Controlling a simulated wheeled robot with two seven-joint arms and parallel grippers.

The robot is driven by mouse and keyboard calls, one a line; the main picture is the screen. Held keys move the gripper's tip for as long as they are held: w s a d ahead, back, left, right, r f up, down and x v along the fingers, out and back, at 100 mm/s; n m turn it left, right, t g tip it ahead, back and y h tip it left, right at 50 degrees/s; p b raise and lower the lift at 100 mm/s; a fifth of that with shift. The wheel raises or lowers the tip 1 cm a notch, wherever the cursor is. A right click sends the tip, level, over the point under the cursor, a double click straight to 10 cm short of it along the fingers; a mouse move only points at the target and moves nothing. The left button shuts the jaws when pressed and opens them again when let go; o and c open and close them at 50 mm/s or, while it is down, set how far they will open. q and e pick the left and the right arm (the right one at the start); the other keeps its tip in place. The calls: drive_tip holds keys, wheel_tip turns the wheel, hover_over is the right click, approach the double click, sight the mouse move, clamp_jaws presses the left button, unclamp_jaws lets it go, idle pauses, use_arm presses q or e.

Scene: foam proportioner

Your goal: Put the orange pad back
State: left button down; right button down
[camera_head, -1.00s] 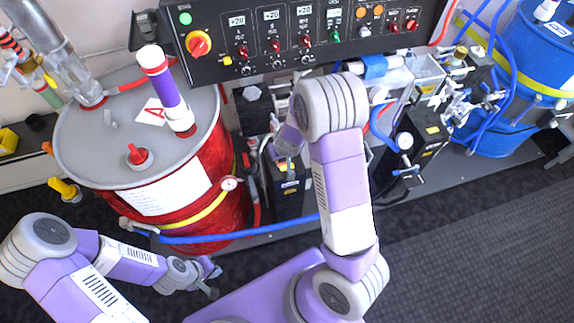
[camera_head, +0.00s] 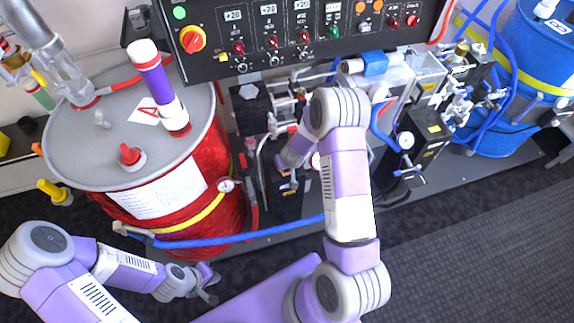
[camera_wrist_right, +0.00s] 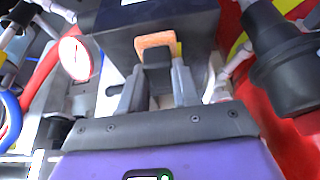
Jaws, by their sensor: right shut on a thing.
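The orange pad (camera_wrist_right: 156,41) shows in the right wrist view at the far end of a dark piece between my right gripper's fingers (camera_wrist_right: 158,82). The right gripper is shut on this piece, which I take to be the pad's dark backing. The pad is against or just in front of a black box (camera_wrist_right: 200,20); I cannot tell whether they touch. In the head view the right gripper (camera_head: 287,178) points down at the black box, with a small orange patch at its tips. My left gripper (camera_head: 210,284) is open and empty, low in front of the red drum.
The red drum (camera_head: 185,235) with its grey lid stands left of the right gripper. A blue hose (camera_head: 240,236) crosses in front. The control panel (camera_head: 300,35) is behind. A gauge (camera_wrist_right: 75,57), pipes and a black fitting (camera_wrist_right: 285,60) crowd the right gripper. The floor at front right is clear.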

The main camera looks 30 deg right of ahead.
drive_tip(key=shift+f, duration=0.15)
drive_tip(key=c, duration=0.8)
unclamp_jaws()
